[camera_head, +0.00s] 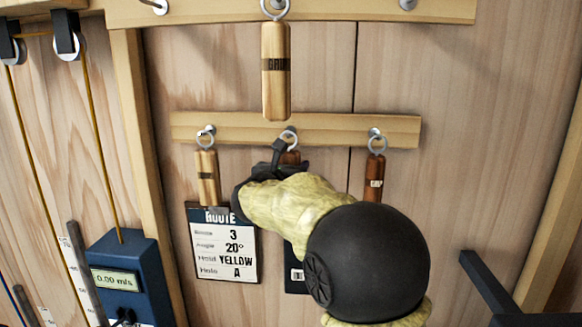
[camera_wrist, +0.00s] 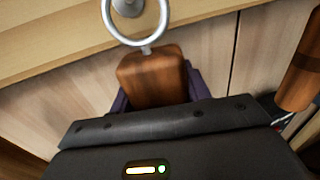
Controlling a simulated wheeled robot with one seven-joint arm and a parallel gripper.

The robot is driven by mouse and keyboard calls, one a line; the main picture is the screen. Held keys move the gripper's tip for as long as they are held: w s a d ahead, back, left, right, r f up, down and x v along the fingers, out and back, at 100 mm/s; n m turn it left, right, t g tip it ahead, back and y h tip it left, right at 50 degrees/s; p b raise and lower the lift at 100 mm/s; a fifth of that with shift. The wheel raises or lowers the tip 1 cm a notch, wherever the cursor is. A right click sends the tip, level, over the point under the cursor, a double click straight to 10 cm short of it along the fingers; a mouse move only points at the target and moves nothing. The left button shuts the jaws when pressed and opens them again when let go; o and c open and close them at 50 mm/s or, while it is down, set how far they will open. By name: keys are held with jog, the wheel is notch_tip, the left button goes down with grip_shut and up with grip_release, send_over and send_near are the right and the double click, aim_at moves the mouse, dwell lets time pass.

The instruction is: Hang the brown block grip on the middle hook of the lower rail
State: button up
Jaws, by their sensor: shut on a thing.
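The brown block grip (camera_wrist: 152,70) is between the fingers of my gripper (camera_wrist: 158,92) in the wrist view, with its metal ring (camera_wrist: 137,43) pointing up. In the head view only a small part of the block (camera_head: 290,157) shows behind my gripper (camera_head: 279,162). The lower rail (camera_head: 345,123) carries three hooks. The ring is at the middle hook (camera_head: 291,130), overlapping it in both views. I cannot tell whether the ring is around the hook or just in front of it. My gripper is shut on the block, just below the rail.
A light cylinder grip (camera_head: 207,177) hangs on the left hook and a dark brown one (camera_head: 374,178) on the right hook. A larger light grip (camera_head: 275,70) hangs from the upper rail (camera_head: 350,10) above. A route card (camera_head: 222,262) is below left.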

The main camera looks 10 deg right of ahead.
jog(key=o, duration=1.1)
jog(key=b+v, duration=0.7)
jog(key=v, duration=1)
jog(key=shift+s+a+b, duration=0.1)
jog(key=shift+s+b, duration=0.1)
jog(key=shift+b, duration=0.1)
